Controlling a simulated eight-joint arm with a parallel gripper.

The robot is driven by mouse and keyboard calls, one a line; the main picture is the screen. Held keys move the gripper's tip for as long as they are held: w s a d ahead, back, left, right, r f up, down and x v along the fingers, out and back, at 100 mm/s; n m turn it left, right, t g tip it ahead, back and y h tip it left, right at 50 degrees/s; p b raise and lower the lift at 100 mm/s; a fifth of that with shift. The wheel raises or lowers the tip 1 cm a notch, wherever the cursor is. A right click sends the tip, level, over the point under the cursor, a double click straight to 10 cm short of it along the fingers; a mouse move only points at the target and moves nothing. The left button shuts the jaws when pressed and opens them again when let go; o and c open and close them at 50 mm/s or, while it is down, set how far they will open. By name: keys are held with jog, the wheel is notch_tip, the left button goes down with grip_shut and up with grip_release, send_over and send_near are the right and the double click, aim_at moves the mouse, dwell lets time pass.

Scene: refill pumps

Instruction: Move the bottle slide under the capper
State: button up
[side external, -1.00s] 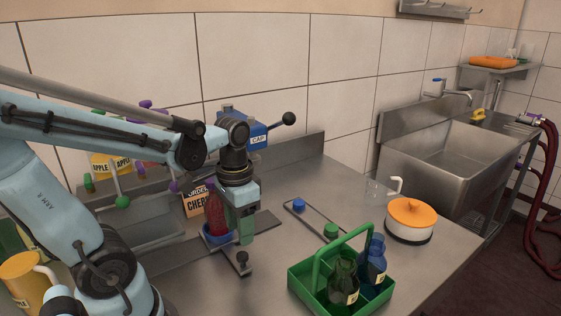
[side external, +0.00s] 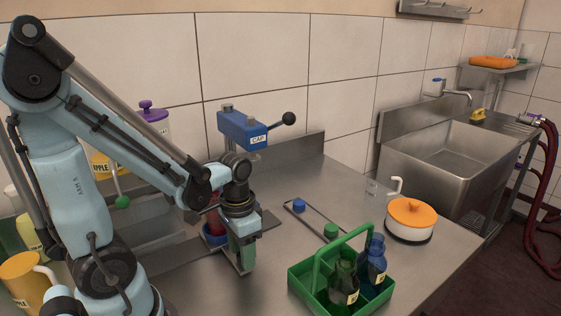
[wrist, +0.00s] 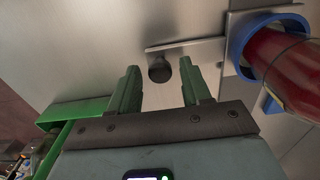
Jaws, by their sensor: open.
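The bottle slide is a flat metal plate (wrist: 190,48) with a black knob (wrist: 160,70) at its near end. Its blue ring holder (side external: 214,237) carries a red bottle (wrist: 285,68), largely hidden behind my arm in the side view. The blue capper (side external: 243,130), marked CAP, stands behind, with a black-ended lever to the right. My gripper (side external: 243,252) is low at the knob end of the slide, its green fingers pointing down. In the wrist view the open fingers (wrist: 159,74) stand on either side of the knob, with gaps visible; the side view hides the knob.
A green carrier (side external: 318,285) with dark green and blue bottles stands right of my gripper. A white pot with an orange lid (side external: 410,212) stands further right. Bare counter lies between.

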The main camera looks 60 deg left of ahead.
jog(key=c, duration=0.7)
jog(key=shift+w, duration=5.3)
jog(key=shift+c, duration=0.2)
jog(key=o, duration=0.9)
jog(key=shift+o, duration=0.2)
notch_tip(320, 180, up, 12)
